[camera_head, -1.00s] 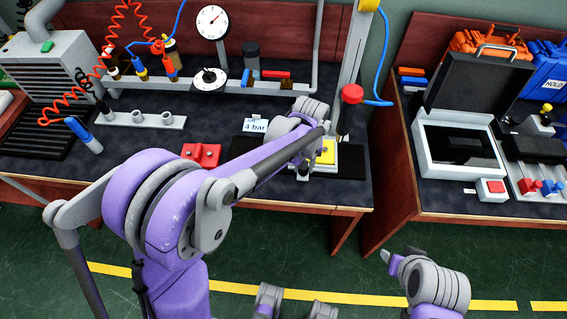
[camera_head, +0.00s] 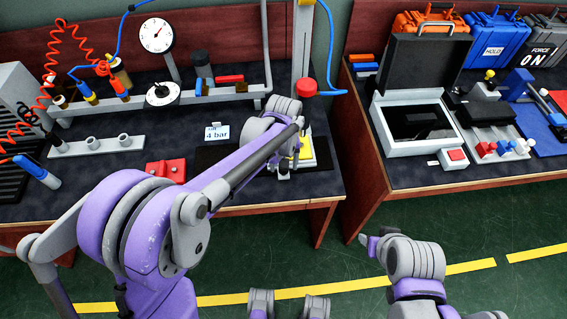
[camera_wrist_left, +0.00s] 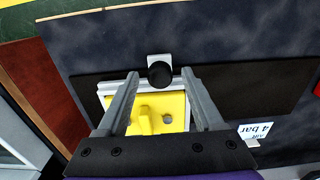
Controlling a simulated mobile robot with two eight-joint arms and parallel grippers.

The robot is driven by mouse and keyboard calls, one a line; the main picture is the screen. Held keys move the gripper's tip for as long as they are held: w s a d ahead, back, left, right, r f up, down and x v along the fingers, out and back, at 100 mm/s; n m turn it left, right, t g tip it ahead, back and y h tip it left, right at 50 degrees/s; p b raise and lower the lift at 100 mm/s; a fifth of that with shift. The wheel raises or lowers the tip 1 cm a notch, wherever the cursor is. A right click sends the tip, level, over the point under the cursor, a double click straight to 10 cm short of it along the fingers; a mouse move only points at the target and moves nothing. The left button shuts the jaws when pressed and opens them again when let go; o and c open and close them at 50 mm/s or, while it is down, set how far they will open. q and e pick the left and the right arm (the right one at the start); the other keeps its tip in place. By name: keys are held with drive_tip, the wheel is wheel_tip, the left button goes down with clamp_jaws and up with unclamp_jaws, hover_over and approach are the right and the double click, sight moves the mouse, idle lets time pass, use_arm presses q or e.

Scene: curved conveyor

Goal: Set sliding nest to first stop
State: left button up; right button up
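The sliding nest (camera_head: 306,150), a yellow plate on a pale base, stands near the bench's front right. In the left wrist view the yellow nest (camera_wrist_left: 172,101) sits in a white frame on a dark strip, with a black knob (camera_wrist_left: 160,75) at its edge. My left gripper (camera_head: 286,167) is over the nest, partly hidden by its own wrist. In the left wrist view its fingers (camera_wrist_left: 160,74) are apart, with the knob between the tips; I cannot tell whether they touch it. My right gripper (camera_head: 368,243) is low, away from the bench; its fingers are unclear.
A "4 bar" card (camera_head: 217,133) and a red block (camera_head: 167,170) are left of the nest. A column with a red knob (camera_head: 305,87) rises behind it. A dial gauge (camera_head: 157,35) stands further back. An open case (camera_head: 418,131) is on the right-hand bench, across a gap.

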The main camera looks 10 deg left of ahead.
use_arm(q)
wheel_tip(320, 180, up, 11)
drive_tip(key=shift+p, duration=0.4)
drive_tip(key=shift+f, duration=0.1)
idle(0.4)
drive_tip(key=s+a+m+t+p, duration=0.1)
drive_tip(key=s+a, duration=0.4)
drive_tip(key=s, duration=0.5)
drive_tip(key=s+a+m+t+p, duration=0.1)
drive_tip(key=s+a+t, duration=0.3)
drive_tip(key=s, duration=0.6)
drive_tip(key=shift+a+m+p, duration=0.3)
drive_tip(key=shift+a+p, duration=0.55)
drive_tip(key=shift+a, duration=0.3)
